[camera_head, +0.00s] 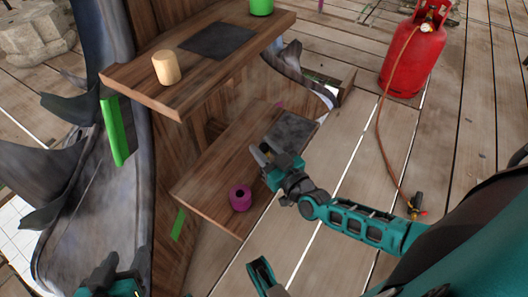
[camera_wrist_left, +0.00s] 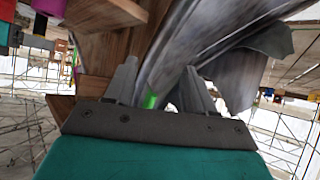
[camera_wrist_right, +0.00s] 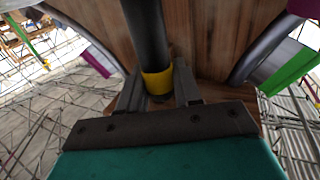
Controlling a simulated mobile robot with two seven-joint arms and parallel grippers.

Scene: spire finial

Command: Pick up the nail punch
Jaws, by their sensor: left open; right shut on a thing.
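My right gripper (camera_head: 262,155) is over the lower wooden shelf (camera_head: 215,165), near its dark pad. In the right wrist view its fingers are shut on a dark rod with a yellow band (camera_wrist_right: 150,40), which looks like the nail punch. The yellow band sits between the fingers. In the head view the rod is hard to make out, so I cannot tell whether it touches the shelf. My left gripper (camera_head: 122,268) is low at the left, away from the shelves. It is open and empty in the left wrist view (camera_wrist_left: 160,90).
A magenta ring-like piece (camera_head: 240,199) stands on the lower shelf, close to my right gripper. The upper shelf (camera_head: 135,87) holds a pale wooden cylinder (camera_head: 166,68), a dark pad (camera_head: 218,40) and a green cylinder (camera_head: 261,6). A red gas bottle (camera_head: 412,58) with a hose stands on the plank floor.

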